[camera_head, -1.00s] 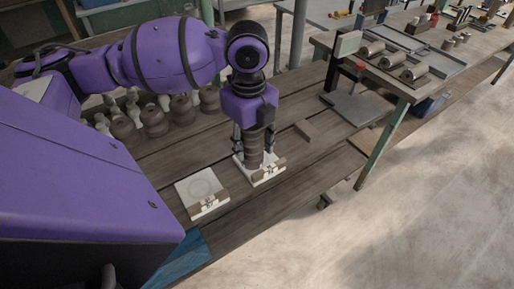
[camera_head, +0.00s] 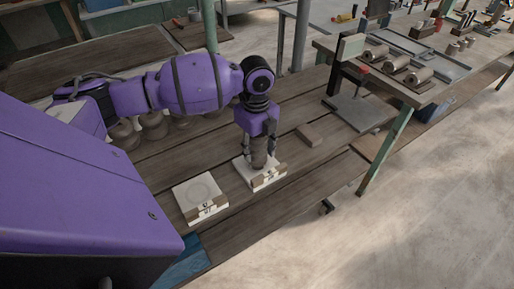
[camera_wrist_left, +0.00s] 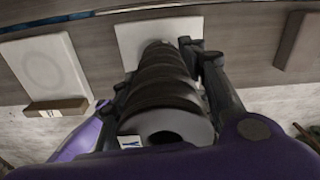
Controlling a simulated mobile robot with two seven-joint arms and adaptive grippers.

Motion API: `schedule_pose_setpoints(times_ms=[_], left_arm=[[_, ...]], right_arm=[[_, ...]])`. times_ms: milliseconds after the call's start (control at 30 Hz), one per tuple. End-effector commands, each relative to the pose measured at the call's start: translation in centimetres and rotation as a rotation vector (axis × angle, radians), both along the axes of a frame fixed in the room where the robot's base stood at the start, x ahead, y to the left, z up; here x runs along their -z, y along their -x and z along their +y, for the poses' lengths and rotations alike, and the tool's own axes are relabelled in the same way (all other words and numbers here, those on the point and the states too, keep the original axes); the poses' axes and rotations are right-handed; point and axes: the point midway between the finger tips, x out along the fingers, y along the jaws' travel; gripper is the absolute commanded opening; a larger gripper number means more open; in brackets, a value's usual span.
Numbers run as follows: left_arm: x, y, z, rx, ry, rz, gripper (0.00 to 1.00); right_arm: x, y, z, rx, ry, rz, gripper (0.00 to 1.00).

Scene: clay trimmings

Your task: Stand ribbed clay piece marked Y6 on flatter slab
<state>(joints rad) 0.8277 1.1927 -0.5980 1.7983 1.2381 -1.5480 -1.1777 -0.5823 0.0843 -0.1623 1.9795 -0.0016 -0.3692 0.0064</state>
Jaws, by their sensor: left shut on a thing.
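The ribbed clay piece (camera_head: 259,159) is a dark, grooved, upright cylinder. In the left wrist view the ribbed piece (camera_wrist_left: 165,88) shows a pale round near end with a dark hole and a white tag, only partly readable as Y. My left gripper (camera_head: 262,154) is shut on it, a finger on each side. Its lower end is over the right pale slab (camera_head: 243,168); I cannot tell whether it touches. The left pale slab (camera_head: 187,191) is bare with a faint ring. Each slab has a brown tagged block at its front edge. Which slab is flatter is unclear. My right gripper is out of view.
A small brown block (camera_head: 309,135) lies right of the slabs. A grey metal stand (camera_head: 357,108) is farther right. Several rounded clay pieces (camera_head: 152,128) are partly behind my left arm. A side bench (camera_head: 425,70) holds clay cylinders. The planks between slab and stand are mostly clear.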

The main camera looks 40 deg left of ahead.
Motion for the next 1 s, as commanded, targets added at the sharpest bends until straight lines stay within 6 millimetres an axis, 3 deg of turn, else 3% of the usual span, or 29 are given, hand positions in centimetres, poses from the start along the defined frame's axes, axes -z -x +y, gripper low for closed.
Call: schedule_pose_setpoints(times_ms=[367, 400, 533, 867, 1000], left_arm=[[0.2, -0.1, 0.0, 0.0, 0.0, -0.005, 0.0], [0.4, 0.0, 0.0, 0.0, 0.0, -0.003, 0.43], [0.4, 0.0, 0.0, 0.0, 0.0, -0.003, 0.6], [0.3, -0.1, 0.0, 0.0, 0.0, -0.003, 0.61], [-1.0, -0.1, 0.0, 0.001, 0.0, -0.005, 0.61]], right_arm=[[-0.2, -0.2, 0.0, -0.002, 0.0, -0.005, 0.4], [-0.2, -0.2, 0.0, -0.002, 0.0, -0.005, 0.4], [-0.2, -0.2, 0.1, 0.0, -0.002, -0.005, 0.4], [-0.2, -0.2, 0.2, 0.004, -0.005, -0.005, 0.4], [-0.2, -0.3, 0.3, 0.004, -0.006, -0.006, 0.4]])
